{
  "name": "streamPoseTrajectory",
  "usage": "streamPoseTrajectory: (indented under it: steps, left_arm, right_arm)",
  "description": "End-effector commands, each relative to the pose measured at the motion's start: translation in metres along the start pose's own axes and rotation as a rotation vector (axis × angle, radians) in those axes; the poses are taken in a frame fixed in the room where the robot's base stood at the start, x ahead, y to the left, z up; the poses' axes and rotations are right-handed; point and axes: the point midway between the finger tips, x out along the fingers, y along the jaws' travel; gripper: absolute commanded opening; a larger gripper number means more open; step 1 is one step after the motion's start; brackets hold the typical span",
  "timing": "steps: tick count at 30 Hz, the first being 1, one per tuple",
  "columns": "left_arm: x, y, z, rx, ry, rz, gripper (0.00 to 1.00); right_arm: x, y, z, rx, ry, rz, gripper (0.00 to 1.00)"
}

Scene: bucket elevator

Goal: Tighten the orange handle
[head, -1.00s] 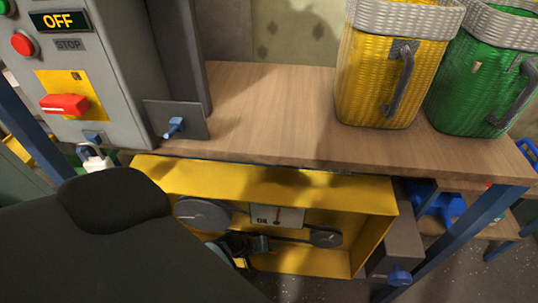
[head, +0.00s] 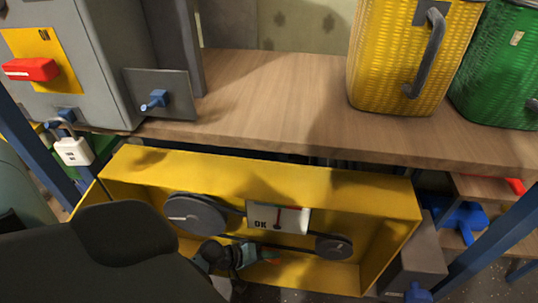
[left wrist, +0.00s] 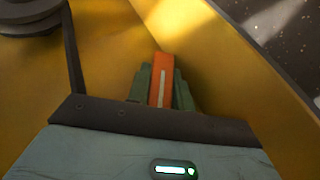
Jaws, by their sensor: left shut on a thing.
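The orange handle (left wrist: 161,82) is inside the yellow housing (head: 270,170) under the bench. In the left wrist view it stands between the two green fingers of my left gripper (left wrist: 161,90), which is shut on it. In the head view my left gripper (head: 262,255) is low in the housing, below the belt, and only a small orange bit (head: 272,260) shows at its tips. A white gauge (head: 290,220) marked OK, with a red pointer, sits between a large grey pulley (head: 190,214) and a small one (head: 334,246). My right gripper is out of view.
A wooden bench top (head: 270,100) lies above the housing. A yellow basket (head: 390,60) and a green basket (head: 500,65) stand on it. A grey control box (head: 75,75) with a red switch (head: 30,69) is at the left. Blue table legs flank the housing.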

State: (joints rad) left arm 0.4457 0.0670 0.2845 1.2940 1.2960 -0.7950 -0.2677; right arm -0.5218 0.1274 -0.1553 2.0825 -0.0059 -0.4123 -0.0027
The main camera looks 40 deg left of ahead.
Motion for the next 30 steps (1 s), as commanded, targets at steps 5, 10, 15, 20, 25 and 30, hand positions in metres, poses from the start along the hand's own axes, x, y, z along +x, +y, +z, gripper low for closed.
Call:
streamPoseTrajectory:
  steps: [5,10,15,20,25,30]
  left_arm:
    - [-0.001,-0.001,0.001,0.000,-0.003,-0.003,0.23]
    - [0.000,-0.001,0.001,0.000,-0.002,-0.002,0.44]
    - [0.000,0.000,0.000,0.001,-0.002,-0.001,0.44]
    - [-0.004,0.000,0.000,0.001,-0.001,-0.002,0.44]
    - [-0.025,0.002,0.000,0.002,-0.001,-0.002,0.44]
    - [-0.053,0.002,-0.001,0.003,-0.001,-0.002,0.44]
  right_arm:
    - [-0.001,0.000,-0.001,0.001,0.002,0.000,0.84]
    - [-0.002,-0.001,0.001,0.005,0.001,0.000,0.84]
    - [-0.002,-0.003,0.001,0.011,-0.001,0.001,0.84]
    - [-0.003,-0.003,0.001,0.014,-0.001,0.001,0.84]
    - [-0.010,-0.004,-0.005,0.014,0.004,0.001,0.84]
    - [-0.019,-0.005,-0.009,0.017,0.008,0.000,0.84]
